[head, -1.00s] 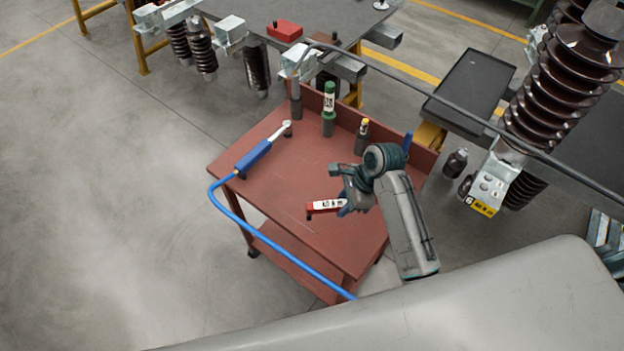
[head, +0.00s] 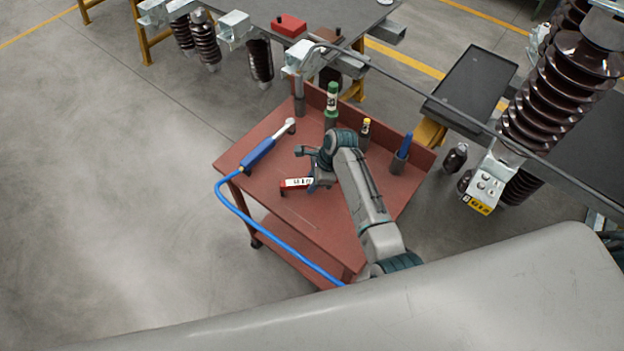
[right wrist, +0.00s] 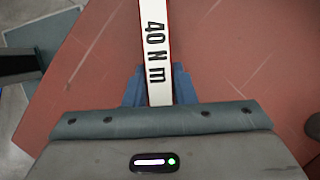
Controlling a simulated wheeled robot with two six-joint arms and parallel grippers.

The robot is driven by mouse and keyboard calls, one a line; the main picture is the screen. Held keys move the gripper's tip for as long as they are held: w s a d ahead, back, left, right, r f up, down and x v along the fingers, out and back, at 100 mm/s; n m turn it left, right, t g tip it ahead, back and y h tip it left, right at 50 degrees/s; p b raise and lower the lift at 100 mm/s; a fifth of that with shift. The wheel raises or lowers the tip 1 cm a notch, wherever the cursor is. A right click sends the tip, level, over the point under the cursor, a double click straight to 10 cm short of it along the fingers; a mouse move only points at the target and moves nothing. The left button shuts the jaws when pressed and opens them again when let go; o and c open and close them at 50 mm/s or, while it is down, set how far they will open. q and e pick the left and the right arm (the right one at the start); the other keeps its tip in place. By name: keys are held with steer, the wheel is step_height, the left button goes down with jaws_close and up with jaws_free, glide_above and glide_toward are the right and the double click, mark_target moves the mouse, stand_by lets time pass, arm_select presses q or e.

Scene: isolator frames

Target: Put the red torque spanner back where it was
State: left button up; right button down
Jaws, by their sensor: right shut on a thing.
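The red torque spanner (head: 284,190) has a white label and shows over the red trolley top, left of my right gripper (head: 314,180). My right gripper is shut on it. In the right wrist view the white label (right wrist: 155,45) reads "40 N m" and runs between the blue fingers (right wrist: 159,92). The spanner's far end is outside that view. I cannot tell its exact height above the trolley. On the trolley (head: 300,226), green (head: 332,98), yellow-topped (head: 366,124) and blue (head: 405,143) handles stand in grey holders along the back. My left gripper is not in view.
A grey upright tube (head: 299,100) stands at the back left corner. A bench with insulators (head: 206,42) is behind; a large brown insulator (head: 550,100) stands right. The trolley's front is clear.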

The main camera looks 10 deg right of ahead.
steer(key=shift+f, duration=0.1)
steer(key=c, duration=1.2)
jaws_free()
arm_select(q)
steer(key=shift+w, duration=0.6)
arm_select(e)
steer(key=b+v, duration=0.2)
steer(key=v, duration=0.9)
steer(key=shift+w, duration=0.1)
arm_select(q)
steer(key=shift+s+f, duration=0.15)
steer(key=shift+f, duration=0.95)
arm_select(e)
steer(key=shift+d+r, duration=0.2)
steer(key=shift+r, duration=0.35)
